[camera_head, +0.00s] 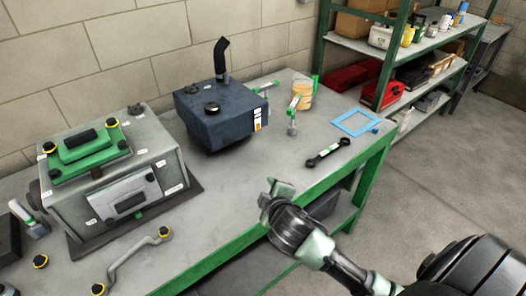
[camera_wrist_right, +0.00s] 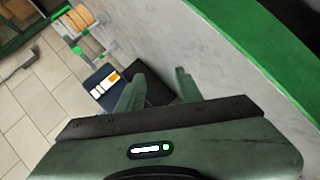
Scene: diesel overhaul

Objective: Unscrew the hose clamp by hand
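A dark blue box-shaped unit (camera_head: 222,115) stands on the workbench, with a bent black hose (camera_head: 221,58) rising from its top. A hose clamp cannot be told for certain; a small dark band (camera_head: 222,78) shows at the hose's foot. A grey fitting with green ends (camera_head: 265,87) is at the box's right side. My right gripper (camera_head: 277,190) is above the bench's front edge, to the right and front of the box. In the right wrist view its two fingers (camera_wrist_right: 158,90) are apart with nothing between them, and the box (camera_wrist_right: 108,84) shows beyond them. My left gripper is not in view.
A grey engine block (camera_head: 150,190) with a green cover stands at the left of the bench. A dark wrench (camera_head: 328,152), a blue frame (camera_head: 356,123) and an orange-and-white pot (camera_head: 302,93) are at the right. Green shelving (camera_head: 340,42) stands behind. The bench centre is clear.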

